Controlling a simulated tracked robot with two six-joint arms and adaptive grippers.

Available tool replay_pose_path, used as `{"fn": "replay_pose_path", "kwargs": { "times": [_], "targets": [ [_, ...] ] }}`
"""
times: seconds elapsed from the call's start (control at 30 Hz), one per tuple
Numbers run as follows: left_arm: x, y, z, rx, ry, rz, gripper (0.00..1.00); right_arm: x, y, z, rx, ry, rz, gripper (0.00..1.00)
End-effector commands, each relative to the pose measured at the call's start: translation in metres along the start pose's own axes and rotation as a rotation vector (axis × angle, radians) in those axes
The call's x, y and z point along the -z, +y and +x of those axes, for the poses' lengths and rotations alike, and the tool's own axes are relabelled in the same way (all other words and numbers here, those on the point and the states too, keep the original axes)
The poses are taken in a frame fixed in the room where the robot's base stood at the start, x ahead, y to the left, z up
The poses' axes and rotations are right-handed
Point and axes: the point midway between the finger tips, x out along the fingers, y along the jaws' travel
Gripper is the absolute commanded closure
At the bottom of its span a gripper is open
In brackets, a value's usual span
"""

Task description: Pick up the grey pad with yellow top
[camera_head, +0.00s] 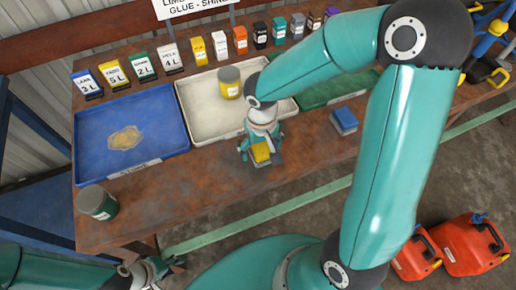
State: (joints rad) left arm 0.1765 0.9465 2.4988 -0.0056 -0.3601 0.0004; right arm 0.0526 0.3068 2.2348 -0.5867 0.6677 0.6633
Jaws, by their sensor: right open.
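The grey pad with yellow top (262,153) lies on the rusty brown workbench, in front of the white tray. My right gripper (259,145) points down over it from behind, with its fingers around the pad's far part. It is open, and it hides part of the pad. I cannot tell whether the fingers touch the pad. My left gripper (172,267) is low at the bottom left, off the bench's front edge and far from the pad. Whether its jaws are open or shut is unclear.
A blue tray (165,113) with a tan patch, a white tray (197,112) holding a yellow-banded can (229,82), and a green tray (318,96) line the bench. A blue-topped pad (344,121) lies right. A dark can (97,203) stands front left. Labelled boxes stand behind.

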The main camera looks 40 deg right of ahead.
Motion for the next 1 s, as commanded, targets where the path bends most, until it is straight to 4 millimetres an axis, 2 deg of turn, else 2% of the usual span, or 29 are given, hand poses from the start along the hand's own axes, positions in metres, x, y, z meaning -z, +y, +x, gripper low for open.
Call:
{"fn": "replay_pose_path", "kwargs": {
  "times": [0.1, 0.3, 0.7, 1.0],
  "targets": [
    [-0.0001, 0.0, -0.0001, 0.0, 0.0, 0.0, 0.6, -0.0004, 0.0002, 0.0074, 0.0, -0.001, -0.001, 0.12],
    [-0.0001, 0.0, 0.0, 0.0, 0.0, 0.0, 0.6, -0.0002, 0.0001, 0.0076, 0.001, 0.0, 0.0, 0.12],
    [-0.0001, 0.0, 0.0, 0.0, 0.0, 0.0, 0.6, 0.0, 0.0, 0.0072, 0.001, 0.0, -0.001, 0.77],
    [-0.0001, 0.0, -0.0001, 0.0, 0.0, 0.0, 0.6, 0.0004, -0.0002, 0.0053, 0.001, 0.002, -0.001, 0.77]
  ]
}}
